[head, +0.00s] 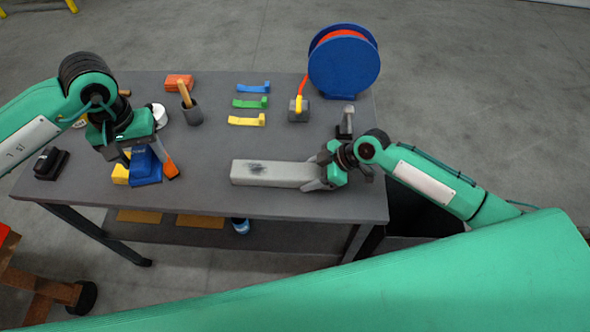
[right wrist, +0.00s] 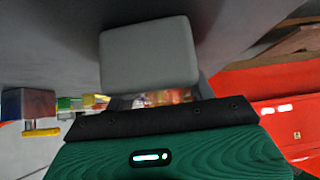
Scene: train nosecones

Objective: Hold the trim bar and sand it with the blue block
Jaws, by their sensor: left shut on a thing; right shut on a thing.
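The light grey trim bar (head: 272,174) lies along the front of the table, with a dark scuffed patch on its top toward the left. My right gripper (head: 322,174) is shut on the bar's right end. The bar's grey end face fills the middle of the right wrist view (right wrist: 150,52). The blue block (head: 146,168) is at the table's left front. My left gripper (head: 128,152) is above it, pointing down and shut on it; the fingertips are partly hidden. The block is apart from the bar, and I cannot tell if it is clear of the table.
A yellow piece (head: 120,176) and an orange-and-grey piece (head: 169,167) are close beside the blue block. A black object (head: 50,163) sits at the left edge. The table between block and bar is clear.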

